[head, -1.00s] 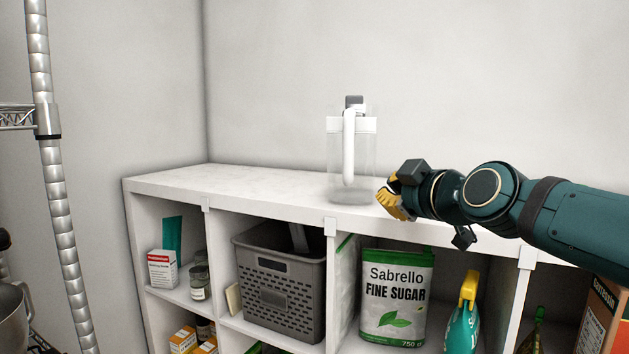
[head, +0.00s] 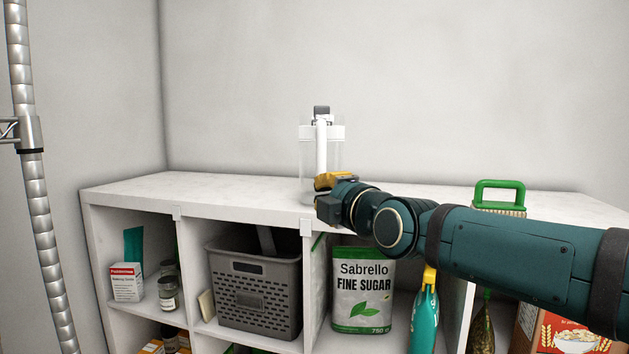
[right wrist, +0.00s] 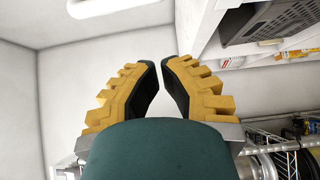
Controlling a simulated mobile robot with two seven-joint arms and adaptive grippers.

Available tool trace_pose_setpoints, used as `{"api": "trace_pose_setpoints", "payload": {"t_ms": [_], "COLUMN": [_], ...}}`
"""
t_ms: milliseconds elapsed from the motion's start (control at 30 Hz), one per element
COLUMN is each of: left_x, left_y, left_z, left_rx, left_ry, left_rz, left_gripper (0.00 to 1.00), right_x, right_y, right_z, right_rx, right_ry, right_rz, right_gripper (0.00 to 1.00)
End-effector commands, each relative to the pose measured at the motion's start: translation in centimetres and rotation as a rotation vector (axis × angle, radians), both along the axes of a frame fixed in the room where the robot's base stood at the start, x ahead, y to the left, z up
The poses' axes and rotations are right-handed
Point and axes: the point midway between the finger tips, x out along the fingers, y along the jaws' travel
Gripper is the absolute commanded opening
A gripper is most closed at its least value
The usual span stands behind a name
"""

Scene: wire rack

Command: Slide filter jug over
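The filter jug (head: 322,140) is clear with a white band and handle and a grey top piece. It stands upright on the white shelf unit's top (head: 225,190), near the front edge. My right gripper (head: 335,180) is in front of the jug's lower part and hides some of it; I cannot tell whether they touch. In the right wrist view the yellow-backed fingers (right wrist: 163,65) are nearly together at the tips, with a thin empty gap. The jug cannot be made out there. My left gripper is not in view.
The top is clear left of the jug. A green-handled brush (head: 499,195) stands further right, partly behind my arm. Cubbies below hold a grey basket (head: 255,295), a sugar bag (head: 362,290) and a teal bottle (head: 426,315). A metal rack post (head: 30,190) stands at left.

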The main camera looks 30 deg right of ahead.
Motion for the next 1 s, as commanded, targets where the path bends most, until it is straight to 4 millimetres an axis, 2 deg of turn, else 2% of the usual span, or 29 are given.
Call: {"api": "trace_pose_setpoints", "payload": {"t_ms": [33,333,700,1000], "left_x": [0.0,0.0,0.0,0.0], "left_y": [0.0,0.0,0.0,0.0], "left_z": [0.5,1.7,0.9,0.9], "left_rx": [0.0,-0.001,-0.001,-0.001], "left_ry": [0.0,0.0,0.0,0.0], "left_rz": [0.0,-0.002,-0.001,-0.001], "left_gripper": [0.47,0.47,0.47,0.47], "right_x": [1.1,6.6,8.1,8.7], "right_y": [-0.1,-0.6,-2.8,-3.5], "right_z": [0.1,0.0,0.0,0.0], "right_rx": [0.0,0.002,0.003,0.001], "right_ry": [0.004,0.003,-0.001,0.001], "right_rz": [0.001,0.0,0.002,0.001], "right_gripper": [0.0,0.0,0.0,0.0]}}
